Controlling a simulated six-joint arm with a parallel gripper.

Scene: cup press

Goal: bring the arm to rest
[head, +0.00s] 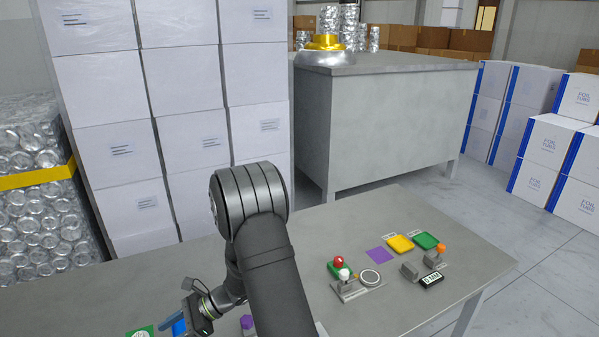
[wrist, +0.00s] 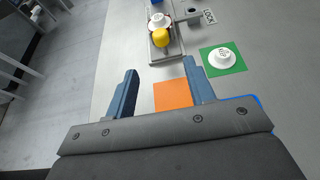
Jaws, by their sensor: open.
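My gripper (head: 172,323) is low over the front left of the table (head: 440,215) in the head view, with the arm bent down to it. In the wrist view my gripper (wrist: 160,67) has its two blue fingers wide apart with nothing between the tips. An orange square (wrist: 173,95) lies on the table below, seen between the fingers. A green square (wrist: 236,67) with a white round piece (wrist: 222,58) on it is right of the fingers. A fixture with a yellow part (wrist: 160,39) and a white piece (wrist: 158,20) is ahead of the fingertips.
A purple piece (head: 246,322) is near my arm. Stacked white boxes (head: 185,85) stand behind.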

